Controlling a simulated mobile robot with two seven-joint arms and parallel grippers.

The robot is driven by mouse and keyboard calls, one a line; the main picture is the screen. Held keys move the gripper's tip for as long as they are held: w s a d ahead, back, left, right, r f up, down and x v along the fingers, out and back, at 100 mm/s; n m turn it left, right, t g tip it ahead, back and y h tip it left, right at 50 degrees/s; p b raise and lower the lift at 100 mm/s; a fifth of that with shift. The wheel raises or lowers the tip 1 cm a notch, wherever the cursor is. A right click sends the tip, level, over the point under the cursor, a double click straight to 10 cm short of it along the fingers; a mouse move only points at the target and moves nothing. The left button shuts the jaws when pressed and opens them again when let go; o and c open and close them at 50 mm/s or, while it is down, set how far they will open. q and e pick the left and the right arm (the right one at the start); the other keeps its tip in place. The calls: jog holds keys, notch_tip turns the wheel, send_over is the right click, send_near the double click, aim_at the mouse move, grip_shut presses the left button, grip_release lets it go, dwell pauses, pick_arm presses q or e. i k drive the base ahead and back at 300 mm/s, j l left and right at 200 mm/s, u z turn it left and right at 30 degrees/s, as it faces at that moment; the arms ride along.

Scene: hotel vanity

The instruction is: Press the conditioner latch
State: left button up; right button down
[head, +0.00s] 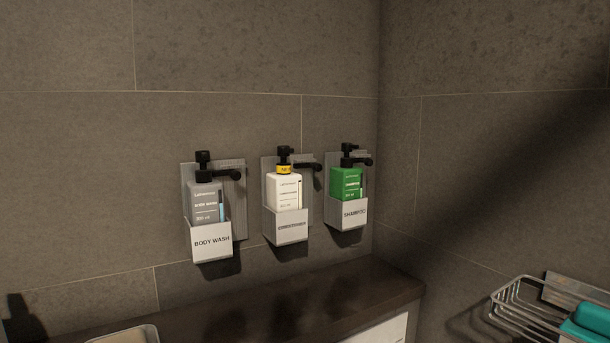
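Three pump bottles hang in wall holders. The middle one is a white conditioner bottle (286,192) with a black pump and a yellow band at its neck. It stands upright in a grey holder (286,226) whose label is too small to read surely. A black latch (311,167) sticks out to the right of its neck, over the metal backplate. Neither of my grippers is in view, and nothing touches the bottle or the latch.
A grey body wash bottle (205,203) hangs to the left and a green shampoo bottle (346,184) to the right, each with a similar black latch. A dark ledge (270,302) runs below. A wire basket (515,318) with a teal item (592,322) is at the lower right.

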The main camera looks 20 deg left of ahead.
aim_at(316, 166)
jog(key=l+z, duration=0.85)
jog(key=k+j, duration=0.05)
